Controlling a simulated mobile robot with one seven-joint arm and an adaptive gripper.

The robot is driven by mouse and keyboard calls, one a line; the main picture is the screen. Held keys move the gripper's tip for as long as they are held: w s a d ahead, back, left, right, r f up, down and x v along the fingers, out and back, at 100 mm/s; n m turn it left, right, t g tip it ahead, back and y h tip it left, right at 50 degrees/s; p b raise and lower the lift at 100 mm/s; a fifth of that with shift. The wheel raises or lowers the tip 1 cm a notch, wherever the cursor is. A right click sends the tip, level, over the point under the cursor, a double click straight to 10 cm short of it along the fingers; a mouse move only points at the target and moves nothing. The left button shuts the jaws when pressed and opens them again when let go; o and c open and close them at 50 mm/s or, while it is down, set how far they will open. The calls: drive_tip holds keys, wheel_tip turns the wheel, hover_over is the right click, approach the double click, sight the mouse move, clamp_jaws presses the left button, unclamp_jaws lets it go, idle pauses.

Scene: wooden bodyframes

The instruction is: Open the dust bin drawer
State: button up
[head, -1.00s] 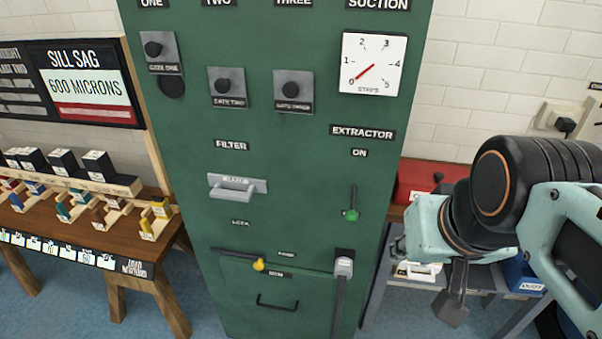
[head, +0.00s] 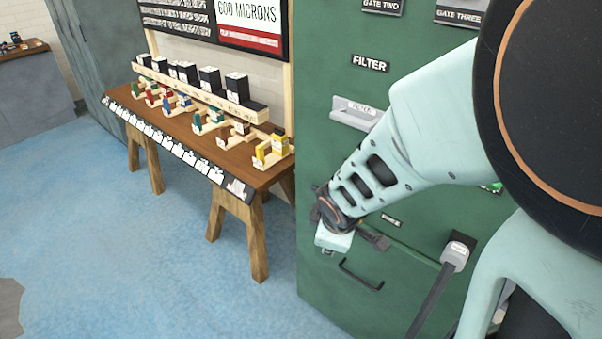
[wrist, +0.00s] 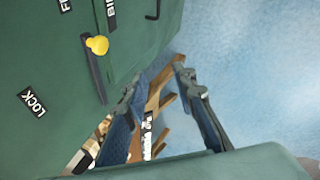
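The dust bin drawer (head: 335,300) is low in the green cabinet, its front flush with the cabinet face, so it looks shut. Its black bar handle (head: 360,277) shows below my gripper, and part of the handle (wrist: 153,10) is at the top of the wrist view. A dark latch bar with a yellow knob (wrist: 97,45) shows in the wrist view; my arm hides it in the head view. My gripper (wrist: 155,78) has its two fingers apart with nothing held between them. In the head view it is in front of the cabinet, above the handle.
A wooden bench (head: 230,150) with coloured blocks stands left of the cabinet. The blue floor (head: 150,260) in front of the bench is clear.

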wheel_tip(320, 180, down, 11)
drive_tip(key=s+d+n+g+h+b, duration=0.1)
drive_tip(key=s+d+n+h+b, duration=0.2)
drive_tip(key=n, duration=0.4)
drive_tip(key=n+t+h+b, duration=0.6)
drive_tip(key=n+t+b, duration=0.25)
drive_tip(key=n, duration=1.65)
approach(355, 276)
drive_tip(key=x, duration=0.3)
drive_tip(key=b+x, duration=0.1)
drive_tip(key=x, duration=0.2)
drive_tip(key=b+x, duration=0.1)
drive_tip(key=x, duration=0.3)
drive_tip(key=shift+d+f, duration=0.1)
drive_tip(key=shift+f, duration=0.2)
drive_tip(key=shift+c, duration=0.4)
clamp_jaws()
